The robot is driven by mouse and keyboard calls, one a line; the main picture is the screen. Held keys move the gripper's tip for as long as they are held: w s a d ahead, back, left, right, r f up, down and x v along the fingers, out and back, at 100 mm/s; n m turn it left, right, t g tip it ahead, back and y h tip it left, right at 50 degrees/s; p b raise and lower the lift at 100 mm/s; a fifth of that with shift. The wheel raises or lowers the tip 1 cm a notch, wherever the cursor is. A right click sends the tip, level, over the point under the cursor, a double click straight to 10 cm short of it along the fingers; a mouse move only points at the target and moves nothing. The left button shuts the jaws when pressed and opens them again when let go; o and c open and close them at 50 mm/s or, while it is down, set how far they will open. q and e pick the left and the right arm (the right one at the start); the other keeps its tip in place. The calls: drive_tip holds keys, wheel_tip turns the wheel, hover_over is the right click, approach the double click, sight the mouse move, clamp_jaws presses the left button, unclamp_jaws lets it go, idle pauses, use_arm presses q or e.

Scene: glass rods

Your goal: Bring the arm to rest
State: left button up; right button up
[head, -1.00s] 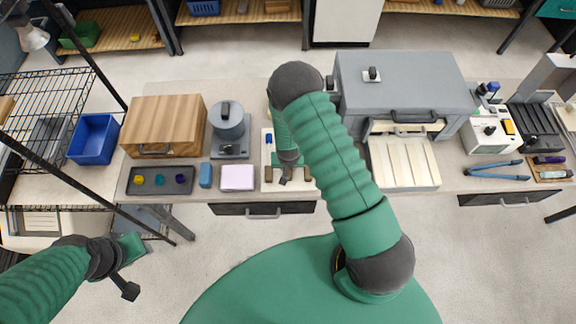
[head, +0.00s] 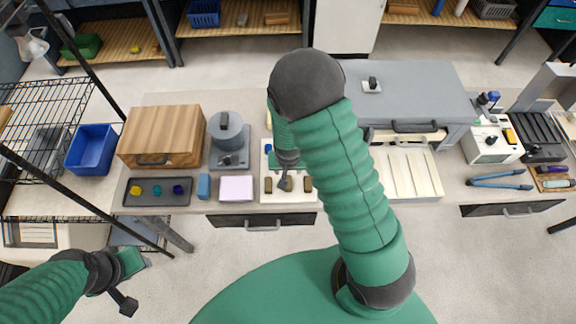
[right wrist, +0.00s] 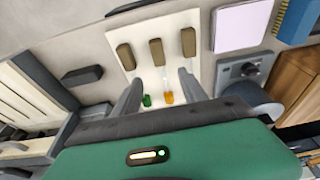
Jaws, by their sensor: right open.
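My right gripper (right wrist: 160,92) is open. In the right wrist view its two dark fingers stand apart over a cream board (right wrist: 122,42), with nothing seen gripped between them. A small green piece (right wrist: 147,100) and an orange piece (right wrist: 168,97) show between the fingers; whether they touch is unclear. Brown blocks (right wrist: 156,52) are in a row on the board. In the head view the right arm bends down to the same cream board (head: 268,197), partly hiding it. My left gripper (head: 130,290) hangs at lower left, off the bench; its finger gap is not clear.
A grey cabinet (head: 425,90) and a ribbed cream tray (head: 410,175) stand right of the arm. A grey device (head: 228,145), pink pad (head: 236,188), blue block (head: 204,186) and dark tray (head: 150,200) lie to the left. A wire rack (head: 40,110) stands far left.

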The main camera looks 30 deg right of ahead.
drive_tip(key=d+v, duration=0.1)
drive_tip(key=v, duration=0.4)
drive_tip(key=s+a+n+y+b, duration=0.1)
drive_tip(key=s+a+n+b, duration=0.5)
drive_tip(key=b, duration=0.4)
drive_tip(key=shift+s+a+f, duration=0.3)
drive_tip(key=shift+s+a, duration=0.6)
drive_tip(key=shift+s, duration=0.05)
drive_tip(key=shift+s, duration=0.15)
